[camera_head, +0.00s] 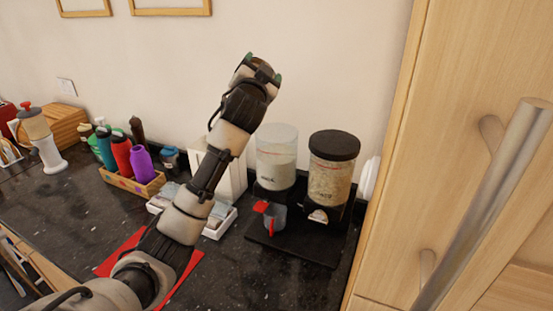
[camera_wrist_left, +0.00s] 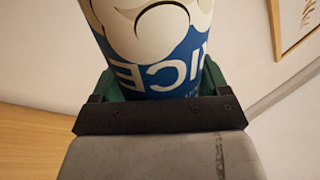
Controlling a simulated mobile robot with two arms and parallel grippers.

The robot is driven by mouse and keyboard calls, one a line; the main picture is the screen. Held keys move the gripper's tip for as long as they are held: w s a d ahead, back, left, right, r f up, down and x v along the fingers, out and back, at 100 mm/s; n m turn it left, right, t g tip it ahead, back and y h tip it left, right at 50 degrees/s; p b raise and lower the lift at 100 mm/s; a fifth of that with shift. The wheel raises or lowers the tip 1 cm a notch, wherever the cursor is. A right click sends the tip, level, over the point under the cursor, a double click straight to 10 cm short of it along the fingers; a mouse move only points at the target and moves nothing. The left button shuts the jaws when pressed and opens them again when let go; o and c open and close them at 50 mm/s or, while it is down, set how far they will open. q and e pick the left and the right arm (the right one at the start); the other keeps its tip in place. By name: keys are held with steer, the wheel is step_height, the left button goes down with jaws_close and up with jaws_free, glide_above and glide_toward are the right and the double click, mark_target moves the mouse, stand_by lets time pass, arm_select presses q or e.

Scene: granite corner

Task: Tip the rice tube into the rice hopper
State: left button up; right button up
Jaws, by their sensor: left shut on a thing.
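My left gripper (camera_head: 263,70) is raised high in front of the wall, above the dispensers and slightly left of them. In the left wrist view its green-padded jaws (camera_wrist_left: 155,88) are shut on the rice tube (camera_wrist_left: 155,50), a blue and cream cylinder with upside-down "RICE" lettering. In the head view the tube is mostly hidden by the gripper. The rice hopper (camera_head: 276,172) is the left clear container, partly filled with white grains, on a black stand; its top looks open, without a dark lid. My right gripper is not in view.
Beside it stands a second dispenser (camera_head: 332,175) with a black lid and brownish contents. A red-handled cup (camera_head: 270,215) sits at the stand's front. A white box (camera_head: 232,170), a crate of bottles (camera_head: 133,184) and a tall wooden cabinet (camera_head: 450,120) flank the area.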

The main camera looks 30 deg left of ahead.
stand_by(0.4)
arm_select(q)
steer(key=shift+f+m, duration=0.1)
steer(key=shift+m, duration=0.4)
steer(key=shift+d+f+m+t+h, duration=0.1)
steer(key=shift+f+m+t+h, duration=0.2)
steer(key=shift+m, duration=0.2)
steer(key=shift+f+m, duration=0.3)
steer(key=shift+m, duration=0.2)
steer(key=shift+d+f, duration=0.1)
stand_by(0.4)
steer(key=shift+f+m+t+h, duration=0.2)
steer(key=shift+m+t+h, duration=0.1)
steer(key=shift+m, duration=0.2)
